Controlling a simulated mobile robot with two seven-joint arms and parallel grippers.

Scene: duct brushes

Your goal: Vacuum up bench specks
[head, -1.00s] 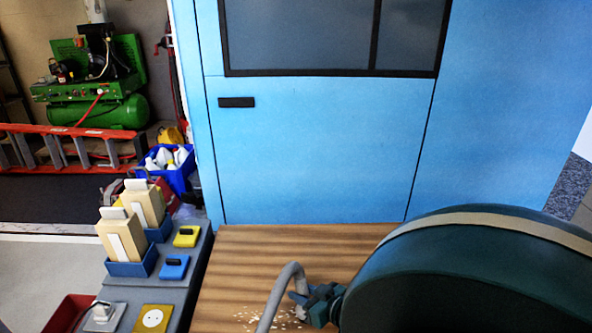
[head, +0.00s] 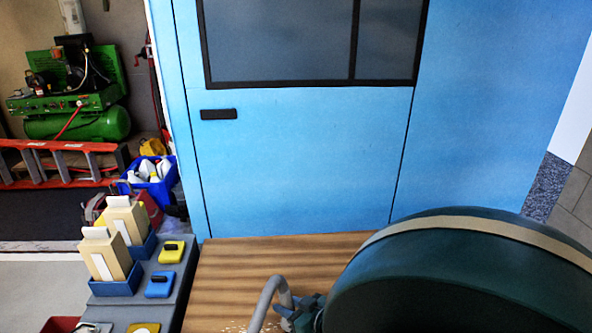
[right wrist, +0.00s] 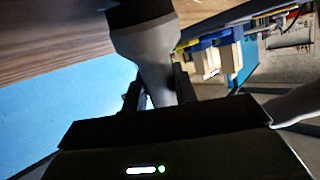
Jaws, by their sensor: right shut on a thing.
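My right gripper (head: 304,312) is at the bottom of the head view, shut on a grey vacuum hose (head: 266,298) that curves down to the left of it. In the right wrist view the held piece is a grey nozzle (right wrist: 157,75) with a dark flared end, between the two fingers, close to the wooden bench. The wooden bench (head: 245,265) lies below. A few pale specks (head: 236,328) show on it at the bottom edge of the head view, partly cut off. My left gripper is out of view.
A grey side counter (head: 185,268) at left holds blue bins with beige packs (head: 105,257), a yellow block (head: 171,252) and a blue block (head: 160,284). A blue cabinet wall (head: 300,160) stands behind the bench. My large dark arm link covers the right side.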

